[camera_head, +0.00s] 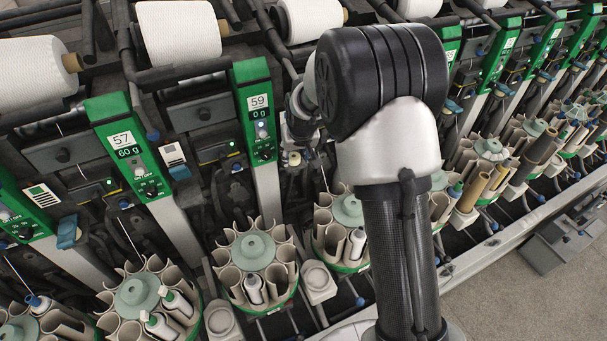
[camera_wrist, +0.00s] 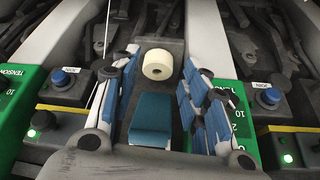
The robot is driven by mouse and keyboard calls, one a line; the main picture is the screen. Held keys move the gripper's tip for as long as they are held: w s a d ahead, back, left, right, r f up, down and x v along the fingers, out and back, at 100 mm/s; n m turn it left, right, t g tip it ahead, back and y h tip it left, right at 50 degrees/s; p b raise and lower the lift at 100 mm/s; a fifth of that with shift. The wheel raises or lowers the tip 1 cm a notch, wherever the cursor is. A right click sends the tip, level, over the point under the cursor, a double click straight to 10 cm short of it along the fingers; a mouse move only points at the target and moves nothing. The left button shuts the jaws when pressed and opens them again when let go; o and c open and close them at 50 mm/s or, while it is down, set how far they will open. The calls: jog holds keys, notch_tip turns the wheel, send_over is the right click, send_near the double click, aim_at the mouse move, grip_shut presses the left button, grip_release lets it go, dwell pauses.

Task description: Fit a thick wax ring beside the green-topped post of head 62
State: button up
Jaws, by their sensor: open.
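My gripper (camera_wrist: 163,88) is open in the wrist view, its blue-padded fingers apart on the left and right. A cream wax ring (camera_wrist: 157,65) with a small dark centre lies beyond the fingertips, between them in the picture and not gripped. A cream ring-like piece (camera_head: 294,158) also shows just below my gripper (camera_head: 303,135) in the head view, where my arm partly covers the gripper. I cannot make out a green-topped post in either view. No label 62 is readable; my arm covers part of the row.
A teal block (camera_wrist: 152,114) sits between the fingers in the wrist view, with green panels either side. In the head view, panels 57 (camera_head: 122,140) and 59 (camera_head: 258,102) stand left of my arm.

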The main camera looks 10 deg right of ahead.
jog(key=s, duration=1)
jog(key=s+r, duration=1.3)
jog(key=r, duration=0.3)
jog(key=s+r, duration=0.3)
jog(key=s, duration=1.3)
jog(key=shift+r+p, duration=0.35)
jog(key=shift+d, duration=0.1)
jog(key=shift+f+b, duration=0.55)
jog(key=shift+w, duration=0.1)
